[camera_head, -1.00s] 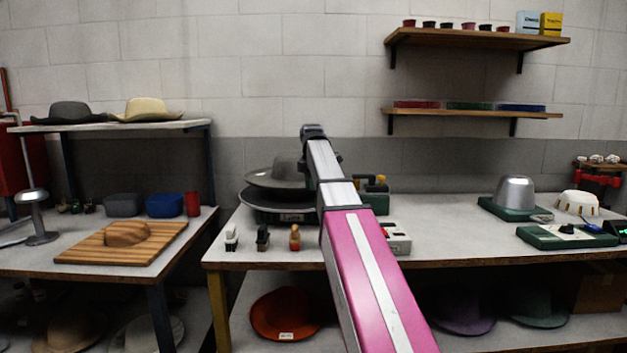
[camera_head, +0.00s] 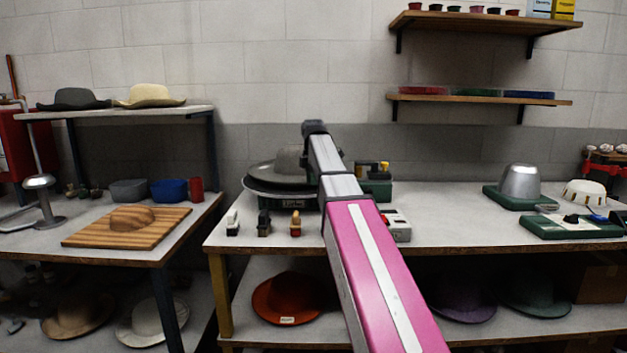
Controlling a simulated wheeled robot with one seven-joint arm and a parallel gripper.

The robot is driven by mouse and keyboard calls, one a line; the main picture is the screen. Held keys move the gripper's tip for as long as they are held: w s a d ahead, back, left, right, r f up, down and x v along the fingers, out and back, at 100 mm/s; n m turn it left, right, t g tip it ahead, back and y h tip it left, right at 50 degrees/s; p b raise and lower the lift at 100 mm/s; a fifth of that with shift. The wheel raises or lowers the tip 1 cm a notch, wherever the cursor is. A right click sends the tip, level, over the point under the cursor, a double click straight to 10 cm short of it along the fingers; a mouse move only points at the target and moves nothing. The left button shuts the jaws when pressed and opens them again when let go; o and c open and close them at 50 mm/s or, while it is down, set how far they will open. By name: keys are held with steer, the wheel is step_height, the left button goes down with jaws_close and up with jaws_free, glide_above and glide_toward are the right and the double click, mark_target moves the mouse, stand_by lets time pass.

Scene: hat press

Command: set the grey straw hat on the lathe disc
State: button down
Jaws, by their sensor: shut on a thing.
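The grey straw hat (camera_head: 287,162) is at the middle of the picture, brim down, over the lathe disc (camera_head: 262,191). The disc is a dark round plate on the right-hand bench. The brim lies very close to the disc, and I cannot tell whether it touches all round. My gripper (camera_head: 306,158) is at the right side of the hat's crown, shut on the hat. Its fingers are mostly hidden behind my pink and silver arm, which also covers the hat's right part.
Small stamp-like tools (camera_head: 264,222) stand before the disc. A white control box (camera_head: 397,226) is to the right of my arm. A metal hat block (camera_head: 520,182) stands farther right. A wooden board (camera_head: 160,228) lies on the left table.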

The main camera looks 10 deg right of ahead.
steer(key=shift+f, duration=0.8)
stand_by(0.4)
steer(key=c, duration=1.1)
jaws_free()
steer(key=shift+r, duration=0.1)
